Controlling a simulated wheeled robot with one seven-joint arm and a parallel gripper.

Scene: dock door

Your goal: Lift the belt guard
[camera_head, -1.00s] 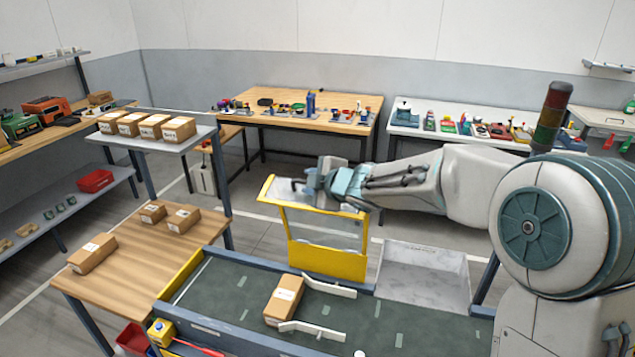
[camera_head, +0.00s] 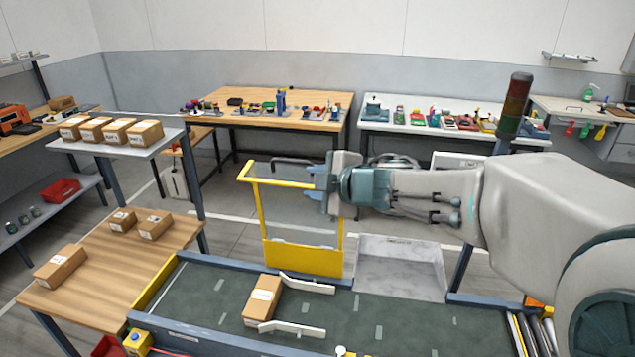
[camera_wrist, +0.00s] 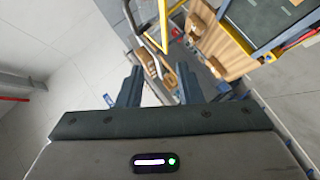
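The belt guard (camera_head: 302,257) is a clear panel in a yellow frame, upright at the far side of the dark conveyor belt (camera_head: 385,325). A dark bar handle (camera_head: 290,161) shows at its top. My gripper (camera_head: 316,188) is by the guard's upper right corner, pointing left, and hides part of the top rail. In the wrist view, the two dark fingers (camera_wrist: 158,86) stand apart with nothing clearly held between them. A curved grey bar, probably the handle (camera_wrist: 148,38), lies beyond them. I cannot tell whether the gripper touches the guard.
A carton (camera_head: 262,300) sits on the belt between white guide rails (camera_head: 305,285). A grey bin (camera_head: 400,270) stands right of the guard. A wooden table (camera_head: 100,270) with cartons is at left. Workbenches (camera_head: 270,118) line the back wall. A signal tower (camera_head: 514,105) rises behind my arm.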

